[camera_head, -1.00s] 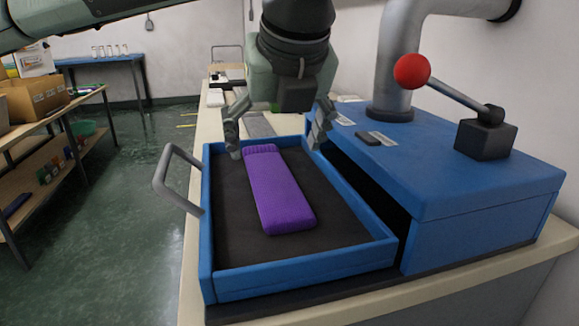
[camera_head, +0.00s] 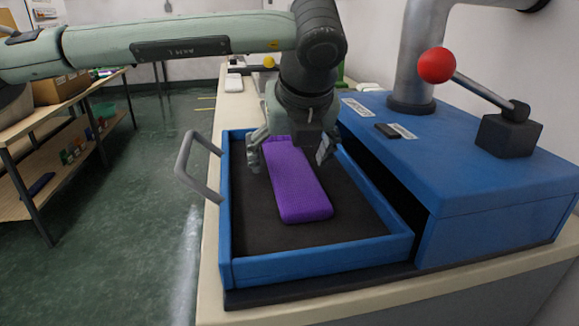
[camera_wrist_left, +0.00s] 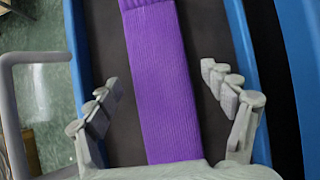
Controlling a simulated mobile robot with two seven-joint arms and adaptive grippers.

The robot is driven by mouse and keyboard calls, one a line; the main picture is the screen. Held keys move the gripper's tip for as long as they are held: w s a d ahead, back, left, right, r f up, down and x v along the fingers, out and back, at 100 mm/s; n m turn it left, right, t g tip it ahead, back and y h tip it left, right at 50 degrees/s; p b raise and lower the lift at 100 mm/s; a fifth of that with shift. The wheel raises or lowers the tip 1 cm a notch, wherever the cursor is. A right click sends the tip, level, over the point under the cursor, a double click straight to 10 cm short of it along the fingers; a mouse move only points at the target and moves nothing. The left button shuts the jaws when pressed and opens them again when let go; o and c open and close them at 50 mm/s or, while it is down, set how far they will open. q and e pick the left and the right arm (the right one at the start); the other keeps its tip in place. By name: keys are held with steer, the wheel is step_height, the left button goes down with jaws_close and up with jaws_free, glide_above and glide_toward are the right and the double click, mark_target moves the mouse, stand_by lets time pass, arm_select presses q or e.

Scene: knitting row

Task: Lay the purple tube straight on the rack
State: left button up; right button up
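The purple tube (camera_head: 300,190), flat and ribbed, lies lengthwise on the dark bed of a blue-framed sliding tray (camera_head: 310,262), apparently the rack. It looks roughly parallel to the tray's long sides. My left gripper (camera_head: 288,160) points down over the tube's far part, its fingers spread on either side. The left wrist view shows the tube (camera_wrist_left: 165,90) between the open fingers (camera_wrist_left: 160,77), with a gap on both sides. The tube's far end is partly hidden by the gripper in the head view. My right gripper is not in view.
A grey handle (camera_head: 190,165) sticks out from the tray's left side. A blue machine housing (camera_head: 470,165) stands close on the right, with a red-knobbed lever (camera_head: 437,65) and a thick grey pipe (camera_head: 418,60). Shelving (camera_head: 60,150) stands farther left across the floor.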

arm_select(q)
steer(key=c, duration=0.8)
steer(key=shift+r, duration=0.1)
